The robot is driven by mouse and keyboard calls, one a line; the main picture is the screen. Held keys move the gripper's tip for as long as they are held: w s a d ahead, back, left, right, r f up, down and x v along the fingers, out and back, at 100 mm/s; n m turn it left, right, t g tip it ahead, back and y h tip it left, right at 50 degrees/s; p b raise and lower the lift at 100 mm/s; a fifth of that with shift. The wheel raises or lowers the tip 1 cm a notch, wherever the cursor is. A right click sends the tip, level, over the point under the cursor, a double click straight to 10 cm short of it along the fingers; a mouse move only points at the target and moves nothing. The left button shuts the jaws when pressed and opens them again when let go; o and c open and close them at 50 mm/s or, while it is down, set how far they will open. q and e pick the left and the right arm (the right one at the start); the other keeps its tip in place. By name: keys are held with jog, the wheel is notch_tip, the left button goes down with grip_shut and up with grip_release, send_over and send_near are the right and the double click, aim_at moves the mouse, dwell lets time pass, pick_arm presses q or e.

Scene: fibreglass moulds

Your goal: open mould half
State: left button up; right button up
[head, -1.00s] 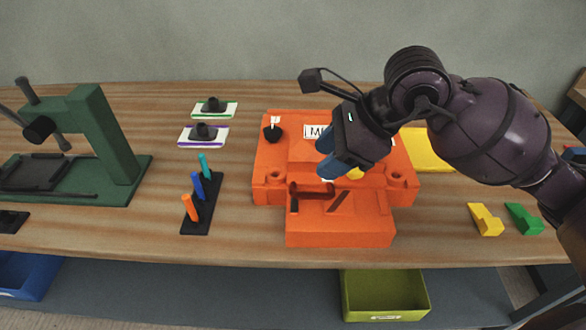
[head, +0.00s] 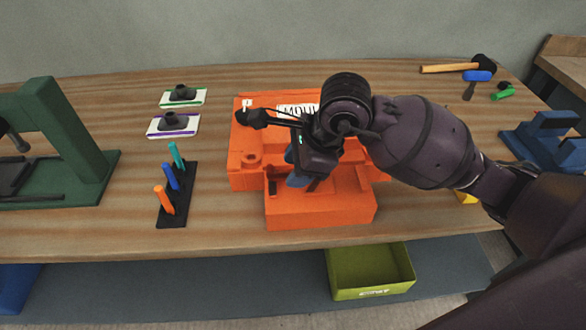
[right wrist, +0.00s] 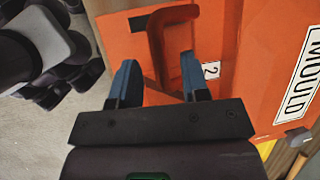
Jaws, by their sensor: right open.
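The orange mould (head: 243,160) sits on the wooden bench with a lower front block (head: 320,210) projecting towards me. Its white MOULD label (head: 298,110) is partly covered by my right arm. A red-brown handle (right wrist: 157,45) stands up from the orange surface in the right wrist view, beside a small label marked 2 (right wrist: 211,70). My right gripper (right wrist: 158,75) is open, its blue fingers on either side of the handle. In the head view my right gripper (head: 297,175) is low over the front block and hides most of the handle. My left gripper is not in view.
A black rack (head: 177,200) with coloured pegs stands left of the mould. Two white pads with black knobs (head: 184,97) lie behind it. A green press (head: 80,130) is at far left, a blue vice (head: 545,135) at right. A hammer (head: 450,69) lies at the back.

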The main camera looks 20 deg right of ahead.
jog(key=shift+w+a+f, duration=0.15)
jog(key=shift+a+f, duration=0.05)
jog(key=shift+f, duration=0.4)
jog(key=shift+c, duration=0.3)
grip_shut()
jog(key=shift+r, duration=0.1)
